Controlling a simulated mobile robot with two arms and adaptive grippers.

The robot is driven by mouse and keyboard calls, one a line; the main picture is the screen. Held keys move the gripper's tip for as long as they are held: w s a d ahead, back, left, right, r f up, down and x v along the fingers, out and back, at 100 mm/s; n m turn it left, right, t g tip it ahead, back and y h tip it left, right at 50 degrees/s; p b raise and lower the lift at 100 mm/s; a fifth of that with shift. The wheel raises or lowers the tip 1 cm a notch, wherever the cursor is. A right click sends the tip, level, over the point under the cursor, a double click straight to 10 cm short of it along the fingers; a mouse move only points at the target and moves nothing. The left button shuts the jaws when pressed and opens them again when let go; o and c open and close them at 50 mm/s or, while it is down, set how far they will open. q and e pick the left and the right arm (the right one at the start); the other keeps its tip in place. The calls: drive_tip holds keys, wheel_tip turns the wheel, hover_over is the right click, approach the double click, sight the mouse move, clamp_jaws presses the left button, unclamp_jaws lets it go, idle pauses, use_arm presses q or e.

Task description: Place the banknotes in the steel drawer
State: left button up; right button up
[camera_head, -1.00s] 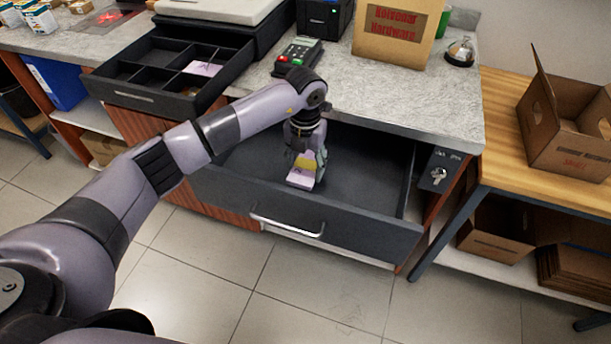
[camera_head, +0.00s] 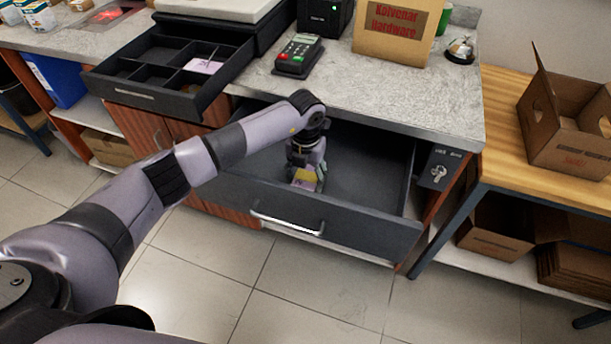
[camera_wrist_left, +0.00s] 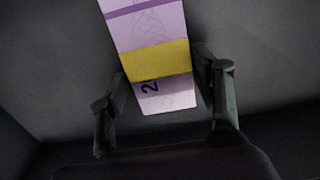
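The banded banknotes (camera_head: 304,184) are a pale purple bundle with a yellow band; they also show in the left wrist view (camera_wrist_left: 158,62). My left gripper (camera_head: 307,178) points down inside the open steel drawer (camera_head: 350,238), with a finger at each long edge of the bundle, shut on it. The bundle is low in the drawer, behind its front panel. Whether it touches the drawer floor I cannot tell. The drawer is dark grey with a silver handle (camera_head: 287,224) and looks otherwise empty. My right gripper is not in view.
Above the drawer, an open cash tray (camera_head: 140,98) holds another purple note (camera_head: 203,66). A wooden table (camera_head: 500,130) with a cardboard box (camera_head: 565,125) is at right.

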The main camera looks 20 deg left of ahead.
sight(306, 180)
use_arm(q)
drive_tip(key=shift+o, duration=1.4)
drive_tip(key=shift+r, duration=0.15)
wheel_tip(306, 180, up, 12)
drive_tip(key=b, duration=0.1)
drive_tip(key=shift+c, duration=0.2)
